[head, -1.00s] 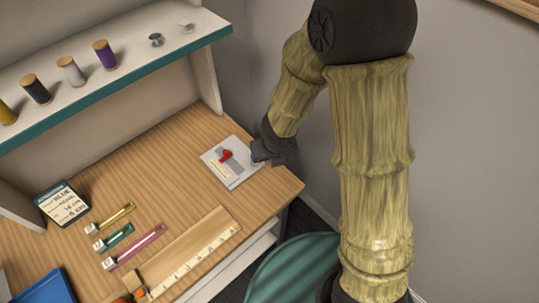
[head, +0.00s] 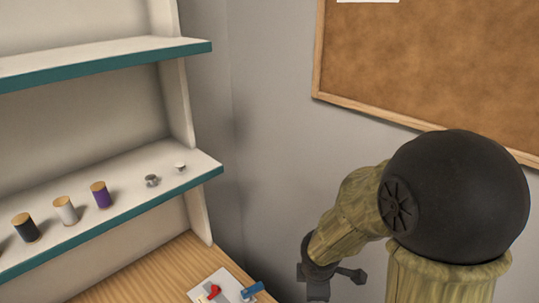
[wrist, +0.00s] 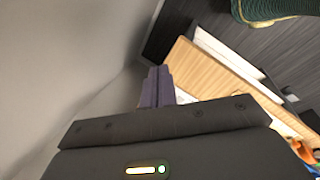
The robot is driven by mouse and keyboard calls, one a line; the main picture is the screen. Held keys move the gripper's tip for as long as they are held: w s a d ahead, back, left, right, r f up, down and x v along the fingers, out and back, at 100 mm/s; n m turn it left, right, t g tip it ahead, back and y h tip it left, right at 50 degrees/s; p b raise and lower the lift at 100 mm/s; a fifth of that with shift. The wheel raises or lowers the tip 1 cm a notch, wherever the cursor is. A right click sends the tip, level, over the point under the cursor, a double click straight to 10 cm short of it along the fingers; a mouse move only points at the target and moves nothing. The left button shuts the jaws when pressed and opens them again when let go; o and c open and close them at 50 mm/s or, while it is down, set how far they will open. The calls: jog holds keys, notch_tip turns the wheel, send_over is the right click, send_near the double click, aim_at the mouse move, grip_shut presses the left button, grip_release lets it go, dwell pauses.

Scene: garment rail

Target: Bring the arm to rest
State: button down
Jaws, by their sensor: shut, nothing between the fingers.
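My gripper (wrist: 156,86) is shut and empty in the wrist view, its two dark fingers side by side. In the head view my arm bends down to the dark wrist end (head: 318,272) at the lower middle, to the right of the desk and in front of the grey wall. The fingertips are hard to make out there. The gripper appears apart from the white tray (head: 204,292), which holds a red item (head: 214,291). A blue item (head: 252,289) shows at the tray's right side.
A wooden desk (head: 160,272) stands at lower left under white shelves with teal edges (head: 120,228). Several thread spools, including a purple one (head: 101,195), stand on the lower shelf. A cork board (head: 420,60) hangs on the wall. A green round thing (wrist: 270,8) shows in the wrist view.

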jog(key=s+d+r+m, duration=0.4)
jog(key=s+m, duration=0.1)
jog(key=m, duration=1.2)
jog(key=shift+d+r+g+y+p, duration=0.2)
jog(key=shift+r+g+y+p, duration=0.1)
jog(key=shift+y+p, duration=0.1)
jog(key=shift+s, duration=0.1)
